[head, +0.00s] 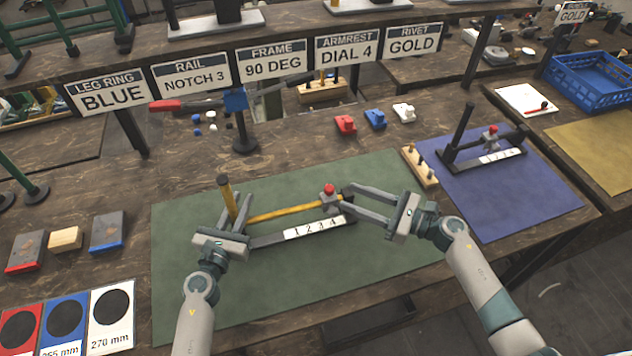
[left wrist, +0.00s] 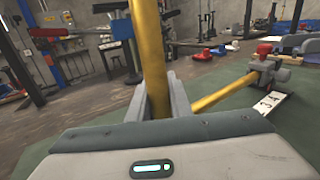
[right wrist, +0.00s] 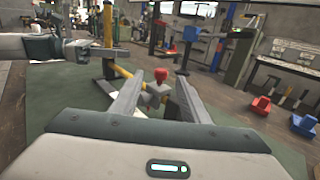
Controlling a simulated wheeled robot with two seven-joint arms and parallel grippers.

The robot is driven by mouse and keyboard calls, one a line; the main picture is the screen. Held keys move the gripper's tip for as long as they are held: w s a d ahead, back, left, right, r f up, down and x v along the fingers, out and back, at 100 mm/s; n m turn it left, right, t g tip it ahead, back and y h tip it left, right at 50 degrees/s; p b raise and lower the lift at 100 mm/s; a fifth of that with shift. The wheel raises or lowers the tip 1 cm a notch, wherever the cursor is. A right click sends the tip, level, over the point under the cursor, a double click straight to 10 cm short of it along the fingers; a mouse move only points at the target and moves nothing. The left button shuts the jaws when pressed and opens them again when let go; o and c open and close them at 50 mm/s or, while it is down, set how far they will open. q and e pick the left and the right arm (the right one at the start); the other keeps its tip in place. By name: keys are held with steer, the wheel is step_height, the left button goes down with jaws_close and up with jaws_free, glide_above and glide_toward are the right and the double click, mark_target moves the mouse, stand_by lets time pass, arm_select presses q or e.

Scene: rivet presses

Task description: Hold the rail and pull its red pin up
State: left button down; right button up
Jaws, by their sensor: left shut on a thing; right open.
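The rail is a yellow bar (head: 283,212) with an upright yellow post (head: 227,195) at its left end, above a dark base with a white 1-to-4 number strip (head: 314,229). My left gripper (head: 230,212) is shut on the upright post, which also stands between its fingers in the left wrist view (left wrist: 150,60). The red pin (head: 328,189) sits on a grey block near the bar's right end. My right gripper (head: 345,199) is open beside it. In the right wrist view the red pin (right wrist: 161,75) shows between the open fingers; I cannot tell whether they touch the block.
The rail stands on a green mat (head: 345,285). A peg block (head: 420,166) and a blue mat (head: 525,195) with a similar dark fixture lie to the right. Signs hang behind, one reading RAIL NOTCH 3 (head: 191,76). The front of the green mat is clear.

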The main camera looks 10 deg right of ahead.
mark_target(329, 189)
steer(key=shift+d+f, duration=0.15)
steer(key=shift+d, duration=0.1)
steer(key=shift+a, duration=0.1)
steer(key=x, duration=1.2)
